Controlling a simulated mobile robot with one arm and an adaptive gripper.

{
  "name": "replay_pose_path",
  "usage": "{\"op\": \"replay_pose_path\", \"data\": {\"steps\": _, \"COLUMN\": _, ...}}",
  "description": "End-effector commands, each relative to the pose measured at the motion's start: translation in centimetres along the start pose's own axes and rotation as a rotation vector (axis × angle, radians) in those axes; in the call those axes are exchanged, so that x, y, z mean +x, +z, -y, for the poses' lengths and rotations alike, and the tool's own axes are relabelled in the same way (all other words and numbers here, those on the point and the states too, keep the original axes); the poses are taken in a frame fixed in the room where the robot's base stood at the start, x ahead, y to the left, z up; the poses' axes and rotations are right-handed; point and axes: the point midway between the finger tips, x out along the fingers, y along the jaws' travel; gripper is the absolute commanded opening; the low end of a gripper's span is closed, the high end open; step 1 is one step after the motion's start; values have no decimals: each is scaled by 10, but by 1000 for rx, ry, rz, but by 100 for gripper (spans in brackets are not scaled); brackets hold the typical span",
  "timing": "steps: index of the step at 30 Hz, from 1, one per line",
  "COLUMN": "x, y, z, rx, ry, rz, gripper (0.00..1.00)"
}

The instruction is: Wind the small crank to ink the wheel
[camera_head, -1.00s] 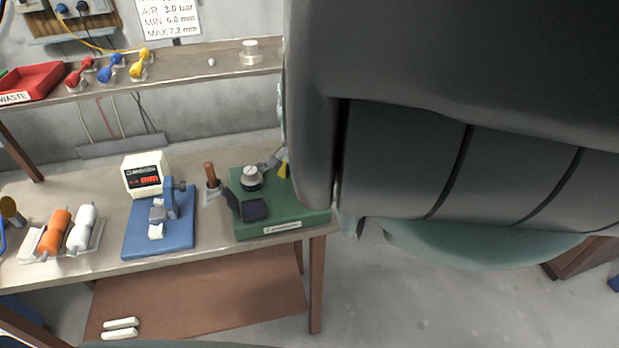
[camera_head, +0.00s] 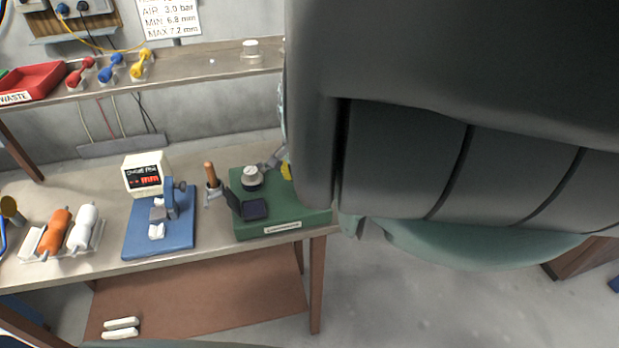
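A green-based device (camera_head: 300,219) with a small front label stands at the right end of the bench. On it are a pale round knob or wheel (camera_head: 252,175) on a dark collar, and a dark square pad (camera_head: 255,210) with an upright dark flap. A small yellow part (camera_head: 286,171) shows at the edge of my arm; I cannot tell if it is the crank. A grey angled piece (camera_head: 270,160) beside it may be a fingertip or a lever. My large dark arm covers the device's right rear, and no clear view of my gripper's fingers is left.
A blue gauge stand (camera_head: 135,246) with a white display box (camera_head: 146,175) and a wooden-handled tool (camera_head: 210,174) stand to the left. Orange (camera_head: 55,232) and white (camera_head: 82,228) spools lie farther left. A shelf (camera_head: 190,69) runs behind.

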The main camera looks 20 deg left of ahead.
Motion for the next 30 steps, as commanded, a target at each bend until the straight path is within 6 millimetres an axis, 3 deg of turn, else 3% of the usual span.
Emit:
{"op": "replay_pose_path", "data": {"steps": 11, "x": 0, "y": 2, "z": 3, "rx": -123, "ry": -1, "rz": -5, "gripper": 0}}
{"op": "replay_pose_path", "data": {"steps": 30, "x": 1, "y": 20, "z": 9, "rx": -703, "ry": -3, "rz": -7, "gripper": 0}}
